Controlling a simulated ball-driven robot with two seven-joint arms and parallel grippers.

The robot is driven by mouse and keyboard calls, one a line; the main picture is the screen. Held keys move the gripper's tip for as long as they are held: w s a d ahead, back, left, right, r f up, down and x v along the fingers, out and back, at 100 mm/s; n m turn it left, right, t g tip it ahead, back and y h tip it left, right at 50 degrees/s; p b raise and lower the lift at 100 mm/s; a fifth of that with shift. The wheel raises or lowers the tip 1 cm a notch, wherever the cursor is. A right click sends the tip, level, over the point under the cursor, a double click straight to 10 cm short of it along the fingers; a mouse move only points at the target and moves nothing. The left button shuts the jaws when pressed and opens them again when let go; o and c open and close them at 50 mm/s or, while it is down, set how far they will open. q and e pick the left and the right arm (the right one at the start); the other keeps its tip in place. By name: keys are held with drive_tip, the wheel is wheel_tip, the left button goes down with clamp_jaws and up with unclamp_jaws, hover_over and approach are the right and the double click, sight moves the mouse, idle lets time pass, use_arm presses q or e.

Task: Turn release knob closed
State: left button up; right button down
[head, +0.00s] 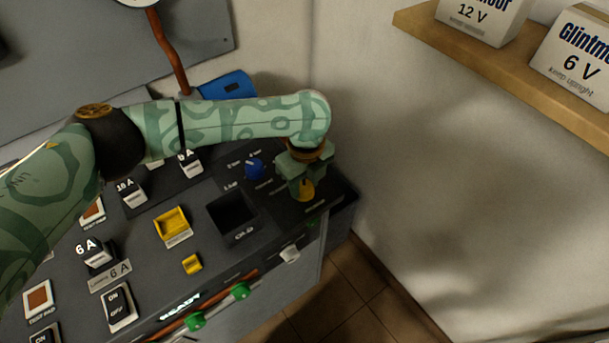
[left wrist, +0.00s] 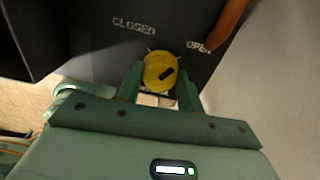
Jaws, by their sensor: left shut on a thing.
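The release knob (head: 306,190) is round and yellow, at the right end of the dark panel in the head view. It also shows in the left wrist view (left wrist: 154,68), below the words CLOSED at left and OPEN at right. A short black mark on its face lies right of its middle and slants up to the right, toward the OPEN side. My left gripper (head: 297,184) reaches down from above and is shut on the knob, with one green finger on each side of it in the left wrist view (left wrist: 160,86). My right gripper is in neither view.
The panel holds a blue knob (head: 254,169), a dark square well (head: 232,211), a yellow tray (head: 171,223) and several switches. Green knobs (head: 240,291) line its front edge. A wall stands close at the right, with a wooden shelf (head: 500,62) bearing boxes above.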

use_arm(q)
drive_tip(key=n+p, duration=0.7)
drive_tip(key=p, duration=0.1)
drive_tip(key=shift+r, duration=0.2)
drive_tip(key=n+p, duration=0.2)
drive_tip(key=n, duration=0.2)
drive_tip(key=shift+f+p, duration=0.1)
drive_tip(key=shift+p, duration=0.3)
drive_tip(key=shift+a+f+n+h+p, duration=0.15)
drive_tip(key=shift+n+p, duration=0.3)
drive_tip(key=shift+n, duration=0.6)
drive_tip(key=shift+d+n+h+p, duration=0.15)
drive_tip(key=shift+n+p, duration=0.25)
drive_tip(key=shift+n, duration=0.65)
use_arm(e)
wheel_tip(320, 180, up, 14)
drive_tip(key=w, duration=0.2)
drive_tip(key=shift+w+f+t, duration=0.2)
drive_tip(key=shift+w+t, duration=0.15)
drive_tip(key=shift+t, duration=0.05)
use_arm(q)
drive_tip(key=shift+a, duration=0.1)
drive_tip(key=o, duration=1)
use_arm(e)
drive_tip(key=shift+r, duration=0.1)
